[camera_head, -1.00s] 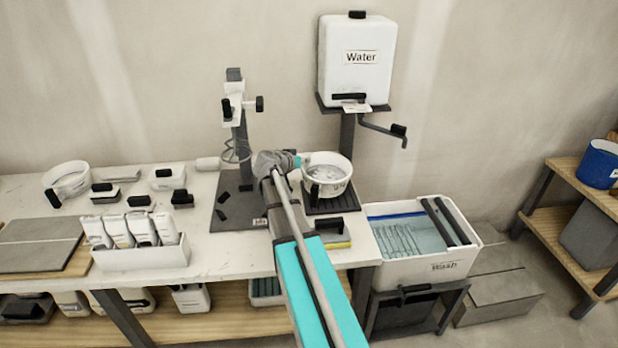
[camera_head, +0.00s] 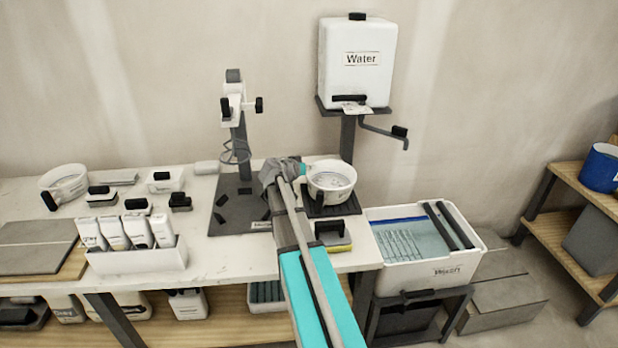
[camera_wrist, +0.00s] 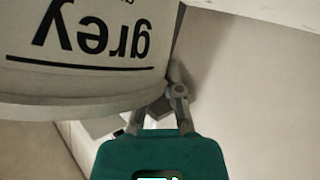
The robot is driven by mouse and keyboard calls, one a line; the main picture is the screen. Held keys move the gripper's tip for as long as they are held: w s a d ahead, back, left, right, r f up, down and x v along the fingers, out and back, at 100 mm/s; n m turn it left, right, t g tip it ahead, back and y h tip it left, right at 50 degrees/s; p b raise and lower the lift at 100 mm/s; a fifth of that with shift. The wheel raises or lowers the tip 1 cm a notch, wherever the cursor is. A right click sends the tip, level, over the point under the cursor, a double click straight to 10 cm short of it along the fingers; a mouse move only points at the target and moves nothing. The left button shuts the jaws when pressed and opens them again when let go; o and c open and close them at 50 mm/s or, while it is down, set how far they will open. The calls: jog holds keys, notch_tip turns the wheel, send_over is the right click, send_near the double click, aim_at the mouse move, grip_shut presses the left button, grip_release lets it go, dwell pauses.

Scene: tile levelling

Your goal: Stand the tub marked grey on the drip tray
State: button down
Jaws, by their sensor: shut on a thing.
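The white tub marked grey (camera_head: 331,181) is at the dark drip tray (camera_head: 346,208), under the water tank. The tub looks roughly upright and covers the back of the tray. I cannot tell whether its base touches the tray. My gripper (camera_head: 301,172) is at the tub's left side and is shut on it, with the fingertips partly hidden. In the wrist view, the tub's wall (camera_wrist: 85,75) fills the upper left with the word "grey" upside down. My gripper (camera_wrist: 178,92) is close against the tub's rim there.
The water tank (camera_head: 357,65) stands on a post behind, with a tap lever (camera_head: 385,130) to the right. A mixing stand (camera_head: 240,150) is to the left. A sponge block (camera_head: 333,236) lies in front of the tray. The wash bin (camera_head: 425,270) is at the right.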

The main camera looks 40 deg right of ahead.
jog(key=shift+f+b, duration=0.95)
jog(key=shift+f, duration=0.25)
jog(key=c, duration=0.8)
grip_release()
jog(key=shift+a, duration=0.1)
jog(key=shift+a+r, duration=0.1)
jog(key=shift+a, duration=0.05)
jog(key=p+v, duration=0.4)
jog(key=v, duration=0.7)
jog(key=shift+s+a+r, duration=0.15)
jog(key=shift+a+r, duration=0.05)
jog(key=shift+a, duration=0.1)
jog(key=shift+p, duration=0.3)
jog(key=s+a+n+g+y+p, duration=0.1)
jog(key=s+a+n+y+p, duration=0.3)
jog(key=a, duration=0.6)
jog(key=s+a+n+g+y+p, duration=0.1)
jog(key=s+a+n+y+p, duration=0.2)
jog(key=a, duration=0.8)
jog(key=s+a+n+y+p, duration=0.4)
jog(key=s+a+y, duration=0.2)
jog(key=a, duration=0.5)
jog(key=shift+s+a+n+g+p, duration=0.25)
jog(key=shift+s+n+g+p, duration=0.15)
jog(key=shift+s, duration=0.35)
